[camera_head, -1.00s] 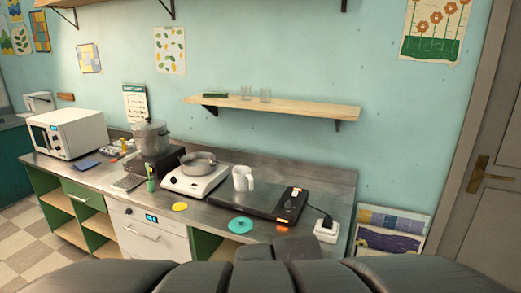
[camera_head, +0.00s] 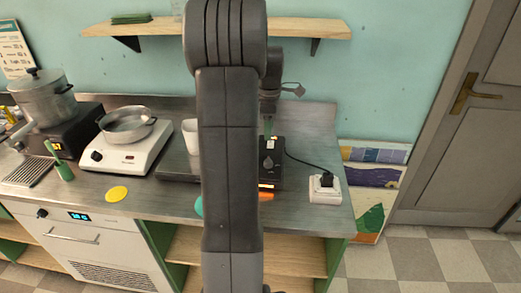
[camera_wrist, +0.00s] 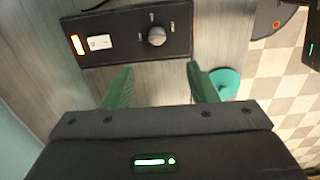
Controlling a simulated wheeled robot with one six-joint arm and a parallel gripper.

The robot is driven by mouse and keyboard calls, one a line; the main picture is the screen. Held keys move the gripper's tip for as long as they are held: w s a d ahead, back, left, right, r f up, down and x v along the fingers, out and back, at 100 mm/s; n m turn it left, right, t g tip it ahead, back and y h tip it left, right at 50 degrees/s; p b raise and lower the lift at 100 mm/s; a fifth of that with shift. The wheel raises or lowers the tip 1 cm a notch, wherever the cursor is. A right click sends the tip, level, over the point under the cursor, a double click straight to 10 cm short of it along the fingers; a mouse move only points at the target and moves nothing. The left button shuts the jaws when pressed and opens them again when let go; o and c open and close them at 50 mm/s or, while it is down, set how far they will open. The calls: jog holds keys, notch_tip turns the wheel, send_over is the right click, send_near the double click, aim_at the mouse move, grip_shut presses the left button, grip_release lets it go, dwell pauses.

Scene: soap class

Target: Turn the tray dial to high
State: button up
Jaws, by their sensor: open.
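The black tray shows in the head view with its control end (camera_head: 277,183) to the right of my arm; the arm hides much of the rest. Its grey round dial (camera_head: 268,162) sits on that end. In the wrist view the dial (camera_wrist: 157,37) is on the black panel (camera_wrist: 122,46), with small white marks around it; its pointer direction is too small to tell. A white switch (camera_wrist: 99,42) and a lit orange lamp (camera_wrist: 77,45) lie left of it. My gripper (camera_wrist: 160,84) is open and empty, its green fingers apart and clear of the dial, which appears beyond the gap between them.
A white mug (camera_head: 190,135) is partly hidden behind my arm. A pan (camera_head: 127,125) sits on a white hotplate (camera_head: 125,158) to the left. A white socket box (camera_head: 325,190) with a black plug stands at the right. A teal disc (camera_wrist: 226,82) lies near the counter's front edge.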

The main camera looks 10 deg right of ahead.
aim_at(268, 159)
jog(key=f, duration=0.4)
jog(key=f+p, duration=0.1)
jog(key=f, duration=0.8)
jog(key=shift+w+d+f, duration=0.1)
jog(key=shift+w+f, duration=0.15)
jog(key=shift+f, duration=0.15)
jog(key=c, duration=1)
